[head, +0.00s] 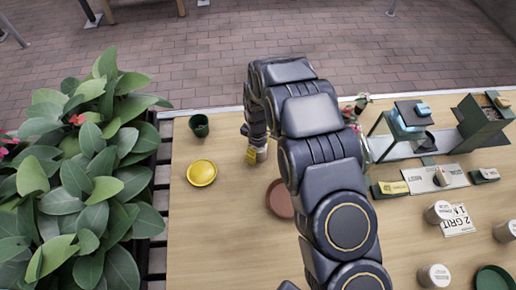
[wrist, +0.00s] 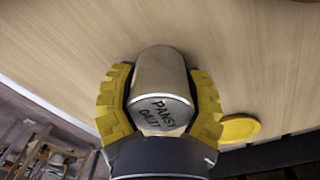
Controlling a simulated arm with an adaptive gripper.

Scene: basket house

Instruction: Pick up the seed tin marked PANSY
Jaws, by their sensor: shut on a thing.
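In the head view, my gripper (head: 254,157) is at the left-middle of the table, and a small part of the tin (head: 262,154) shows beside the yellow fingers. My arm hides part of the table there. I cannot tell whether the tin touches the table.
A yellow dish (head: 201,173) and a green pot (head: 199,126) stand left of my gripper. A terracotta saucer (head: 279,198) lies nearer. Other pale tins (head: 433,277), a card (head: 459,220) and a green bowl (head: 494,279) are at the right. Leafy plants (head: 80,190) border the table's left.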

